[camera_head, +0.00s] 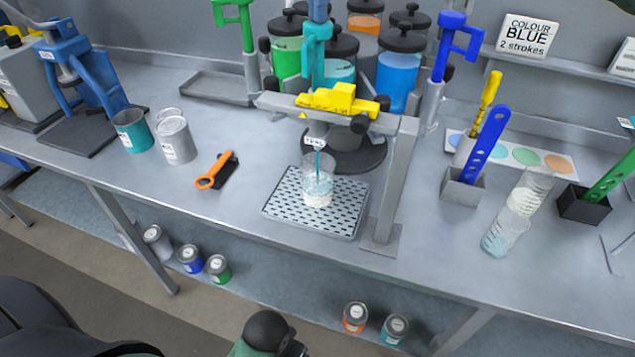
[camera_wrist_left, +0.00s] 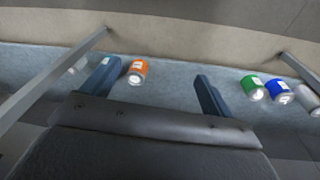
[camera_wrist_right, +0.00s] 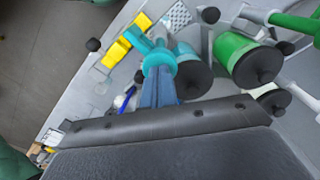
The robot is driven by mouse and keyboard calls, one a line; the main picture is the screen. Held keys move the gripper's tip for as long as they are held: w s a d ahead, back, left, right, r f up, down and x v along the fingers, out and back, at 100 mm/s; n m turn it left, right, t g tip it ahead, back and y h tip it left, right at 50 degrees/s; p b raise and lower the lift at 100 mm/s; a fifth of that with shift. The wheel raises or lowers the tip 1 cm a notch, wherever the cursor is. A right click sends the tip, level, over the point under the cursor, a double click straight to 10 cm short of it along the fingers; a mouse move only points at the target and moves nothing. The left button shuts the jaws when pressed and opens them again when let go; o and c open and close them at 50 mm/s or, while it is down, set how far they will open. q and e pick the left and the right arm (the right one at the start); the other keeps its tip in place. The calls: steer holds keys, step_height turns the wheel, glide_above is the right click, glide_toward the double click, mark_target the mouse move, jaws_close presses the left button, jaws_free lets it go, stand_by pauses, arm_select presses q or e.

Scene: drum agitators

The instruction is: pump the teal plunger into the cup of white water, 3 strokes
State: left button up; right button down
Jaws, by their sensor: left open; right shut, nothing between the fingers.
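The teal plunger (camera_head: 314,55) stands upright in the stand, with its thin rod running down into the clear cup (camera_head: 318,188). The cup sits on the perforated drip tray (camera_head: 282,205) and holds whitish water with some teal in it. My right gripper (camera_head: 318,12) is shut and right at the plunger's top, with nothing between its fingers. The right wrist view shows the teal plunger (camera_wrist_right: 158,60) just beyond the shut blue fingers (camera_wrist_right: 158,90); whether they touch it is unclear. My left gripper (camera_wrist_left: 152,85) is open and empty, facing low shelf cans.
A yellow clamp (camera_head: 340,100) on the grey stand (camera_head: 390,190) is above the cup. Green (camera_head: 248,40) and blue (camera_head: 450,50) plungers stand either side. An orange-handled tool (camera_head: 215,172) lies left of the tray. Bench room is free in front.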

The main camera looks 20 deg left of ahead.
mark_target(318, 27)
arm_select(q)
steer(key=shift+s+d+r, duration=0.1)
steer(key=shift+r, duration=0.1)
arm_select(e)
steer(key=shift+f, duration=0.3)
steer(key=shift+f+b, duration=0.8)
steer(key=shift+f, duration=0.15)
steer(key=shift+f+b, duration=0.55)
steer(key=shift+f, duration=0.15)
arm_select(q)
steer(key=shift+d+r+t+h, duration=0.15)
steer(key=shift+d+r+t, duration=0.05)
steer(key=shift+d, duration=0.25)
steer(key=shift+d+r+t+h, duration=0.15)
steer(key=shift+d+r+t, duration=0.05)
steer(key=shift+d, duration=0.25)
arm_select(e)
steer(key=shift+r, duration=0.1)
arm_select(q)
steer(key=shift+r+p, duration=1.1)
steer(key=shift+p, duration=0.05)
arm_select(e)
steer(key=shift+r, duration=3)
arm_select(q)
steer(key=shift+r+p, duration=1.1)
steer(key=shift+r, duration=0.05)
arm_select(e)
step_height(318, 27, up, 6)
steer(key=shift+r, duration=0.1)
